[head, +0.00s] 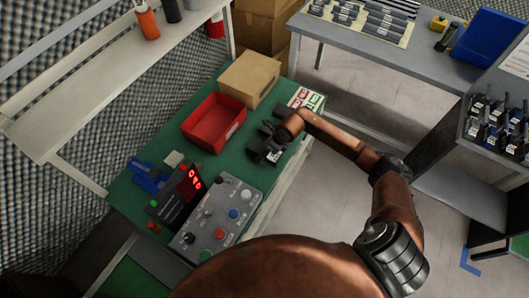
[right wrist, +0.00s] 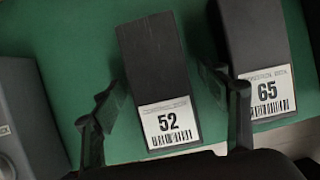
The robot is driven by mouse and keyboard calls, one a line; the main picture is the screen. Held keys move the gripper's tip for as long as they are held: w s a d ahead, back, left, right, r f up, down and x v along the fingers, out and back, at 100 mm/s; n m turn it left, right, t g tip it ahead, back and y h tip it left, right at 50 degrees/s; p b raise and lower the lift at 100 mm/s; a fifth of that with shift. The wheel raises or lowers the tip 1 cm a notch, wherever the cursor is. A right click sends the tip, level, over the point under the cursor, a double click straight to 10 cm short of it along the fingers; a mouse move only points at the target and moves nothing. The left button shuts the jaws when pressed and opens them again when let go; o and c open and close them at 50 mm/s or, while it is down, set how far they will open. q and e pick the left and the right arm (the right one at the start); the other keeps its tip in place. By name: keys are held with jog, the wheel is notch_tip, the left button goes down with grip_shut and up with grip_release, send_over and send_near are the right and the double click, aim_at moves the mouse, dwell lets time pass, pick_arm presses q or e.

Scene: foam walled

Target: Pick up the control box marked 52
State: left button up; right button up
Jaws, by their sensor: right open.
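The control box marked 52 (right wrist: 152,62) is a black block with a white barcode label at its near end, in the middle of the right wrist view. It lies on the green table top. My right gripper (right wrist: 160,88) is open over it, one finger on each side of the box in the picture. The right finger is in front of the gap towards a similar box marked 65 (right wrist: 252,45). I cannot tell whether the fingers touch either box. In the head view my right gripper (head: 265,146) largely hides the dark boxes. My left gripper is not in view.
On the green table (head: 160,160) stand a red bin (head: 214,124), a cardboard box (head: 249,78), a grey button panel (head: 218,218) and a red-digit display (head: 180,198). A grey object (right wrist: 25,120) is left of box 52. A shelf (head: 110,70) overhangs the left side.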

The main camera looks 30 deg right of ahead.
jog(key=shift+c, duration=0.4)
jog(key=c, duration=1.4)
jog(key=shift+r, duration=0.1)
jog(key=shift+c, duration=0.2)
